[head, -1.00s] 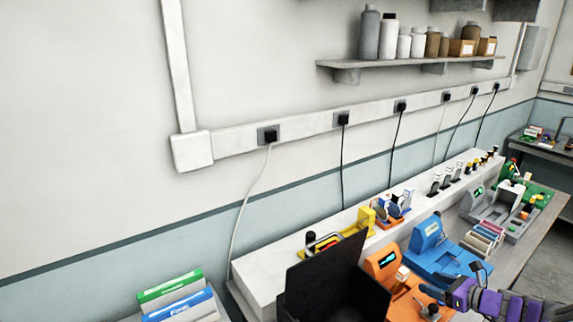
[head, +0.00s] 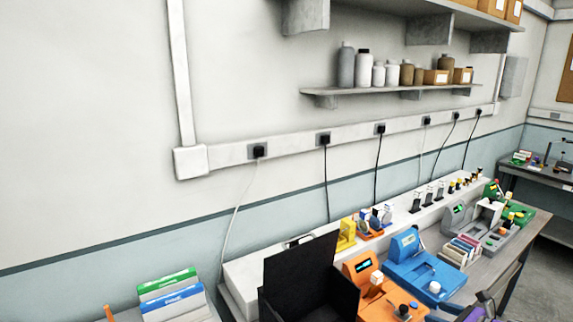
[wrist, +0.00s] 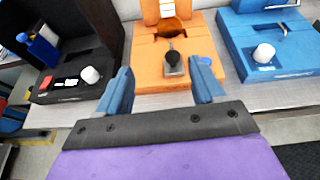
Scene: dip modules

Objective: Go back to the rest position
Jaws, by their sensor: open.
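My gripper (wrist: 162,90) is open and empty in the wrist view, its two blue fingers apart in front of the bench edge. The orange module (wrist: 180,62) lies beyond and between the fingertips, with a dark-knobbed part on it. In the head view only a purple piece of my arm shows at the bottom right; the fingers are not clearly visible there. The orange module also shows in the head view (head: 378,290), beside the black module (head: 305,275).
A blue module (head: 418,265) and a grey module (head: 475,228) stand further right on the bench. Green and blue boxes (head: 170,295) are at lower left. Shelves with bottles (head: 385,90) hang on the wall. Open floor shows in front of the bench in the wrist view.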

